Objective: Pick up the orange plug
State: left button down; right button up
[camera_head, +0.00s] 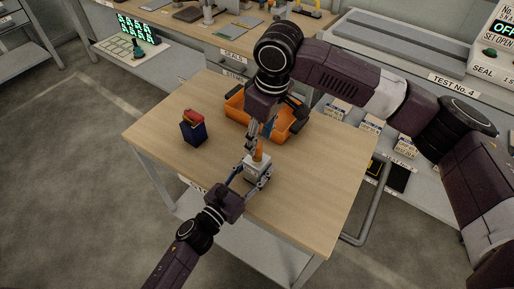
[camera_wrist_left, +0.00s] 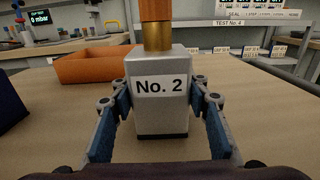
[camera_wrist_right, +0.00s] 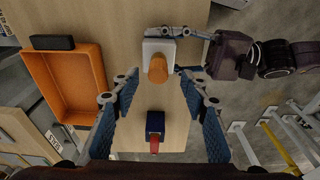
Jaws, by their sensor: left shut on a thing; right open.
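The orange plug (camera_head: 259,151) stands upright in the top of a pale grey block (camera_head: 257,171) on the wooden table. In the left wrist view the block (camera_wrist_left: 160,112) is labelled "No. 2", and a brass collar shows under the plug (camera_wrist_left: 155,10). My left gripper (camera_wrist_left: 160,100) is shut on the block's sides. My right gripper (camera_wrist_right: 161,72) is open and points down over the plug (camera_wrist_right: 158,70), which shows between its fingertips in the right wrist view. I cannot tell whether a fingertip touches it.
An orange bin (camera_head: 232,110) stands behind the block, with a black piece (camera_wrist_right: 52,43) at one end. A dark blue box (camera_head: 193,134) with a red top stands on the table's left. The front of the wooden table (camera_head: 300,225) is clear.

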aim_at(257, 151)
jog(key=f, duration=0.4)
jog(key=shift+w+a, duration=0.3)
jog(key=shift+w, duration=0.1)
jog(key=shift+r, duration=0.1)
grip_shut()
